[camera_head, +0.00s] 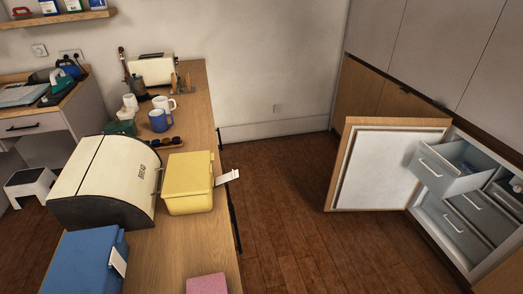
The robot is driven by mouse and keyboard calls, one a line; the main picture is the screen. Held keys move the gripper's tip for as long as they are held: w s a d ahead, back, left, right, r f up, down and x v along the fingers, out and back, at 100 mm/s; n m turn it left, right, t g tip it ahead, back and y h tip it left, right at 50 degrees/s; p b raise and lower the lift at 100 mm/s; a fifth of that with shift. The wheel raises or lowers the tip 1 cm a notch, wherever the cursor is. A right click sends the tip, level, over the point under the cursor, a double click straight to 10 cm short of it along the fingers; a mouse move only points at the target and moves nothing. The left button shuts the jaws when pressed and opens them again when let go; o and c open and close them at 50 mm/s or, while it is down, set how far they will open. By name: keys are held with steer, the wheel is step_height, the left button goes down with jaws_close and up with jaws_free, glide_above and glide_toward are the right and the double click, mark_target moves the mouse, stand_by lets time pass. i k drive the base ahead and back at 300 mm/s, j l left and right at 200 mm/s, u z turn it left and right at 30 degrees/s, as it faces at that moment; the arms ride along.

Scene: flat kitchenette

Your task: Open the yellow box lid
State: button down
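The yellow box (188,204) sits on the wooden counter, just right of the cream bread bin. Its yellow lid (187,172) lies flat on top and looks closed. A flat white tab (227,177) sticks out from the box's right side, past the counter's right edge. How the tab joins the lid is too small to tell. My gripper is not in view.
The bread bin (112,170) stands close to the box's left. A blue box (82,265) and a pink item (206,284) are nearer. Mugs (159,120) stand behind. An open cabinet door (385,168) and pulled-out drawer (450,178) are at right; floor (285,215) between is clear.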

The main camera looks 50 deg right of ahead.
mark_target(187, 174)
steer(key=k+l+z, duration=0.2)
steer(key=l, duration=0.25)
steer(key=i+l+z, duration=0.1)
steer(key=i, duration=0.45)
steer(key=i+l+z, duration=0.15)
steer(key=i+l, duration=0.15)
steer(key=i, duration=0.2)
